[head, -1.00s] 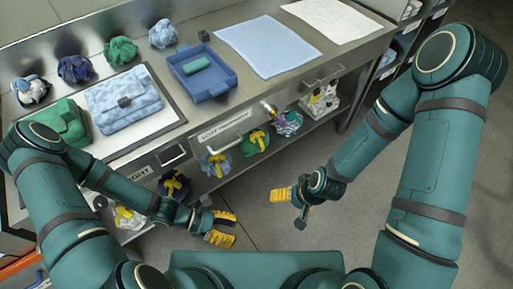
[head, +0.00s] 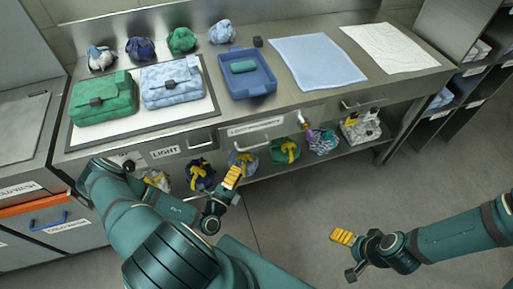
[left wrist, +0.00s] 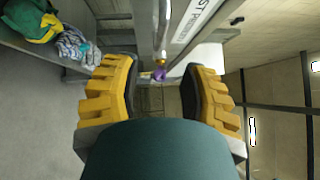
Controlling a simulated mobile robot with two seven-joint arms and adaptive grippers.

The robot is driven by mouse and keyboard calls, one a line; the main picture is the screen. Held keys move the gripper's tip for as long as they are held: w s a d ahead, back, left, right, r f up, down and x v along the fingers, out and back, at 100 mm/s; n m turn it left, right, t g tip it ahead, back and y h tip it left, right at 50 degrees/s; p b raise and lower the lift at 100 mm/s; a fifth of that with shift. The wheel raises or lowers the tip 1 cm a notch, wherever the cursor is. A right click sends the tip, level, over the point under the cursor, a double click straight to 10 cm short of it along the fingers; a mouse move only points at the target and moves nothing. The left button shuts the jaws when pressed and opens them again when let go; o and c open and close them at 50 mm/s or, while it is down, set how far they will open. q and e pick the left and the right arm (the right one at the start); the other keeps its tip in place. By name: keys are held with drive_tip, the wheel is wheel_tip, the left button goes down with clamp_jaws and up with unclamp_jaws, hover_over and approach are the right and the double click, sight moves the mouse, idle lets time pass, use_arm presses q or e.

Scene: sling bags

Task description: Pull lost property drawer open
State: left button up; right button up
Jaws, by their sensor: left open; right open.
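The lost property drawer (head: 284,124) is in the counter front, with a white label and a metal bar handle (head: 262,148). It looks shut, its front about flush with the counter. My left gripper (head: 229,186) is open and empty, below and in front of the drawer, apart from the handle in the head view. In the left wrist view the handle (left wrist: 161,25) and part of the label (left wrist: 196,18) lie ahead, with the handle in line with the gap between the yellow fingers (left wrist: 160,85). My right gripper (head: 347,250) is open and empty over the floor, well away from the drawer.
Several tied cloth bags, such as a green one (head: 285,151), sit on the shelf below the drawer. A blue tray (head: 262,89) and folded bags, such as a light blue one (head: 172,85), are on the counter. The floor (head: 300,200) in front is clear.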

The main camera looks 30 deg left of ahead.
sight(252, 147)
use_arm(q)
drive_tip(key=w, duration=0.4)
drive_tip(key=w+r+b, duration=0.1)
drive_tip(key=w, duration=0.6)
drive_tip(key=shift+w+a+r, duration=0.25)
drive_tip(key=shift+w+a, duration=0.05)
drive_tip(key=shift+w, duration=0.05)
drive_tip(key=shift+c, duration=0.3)
clamp_jaws()
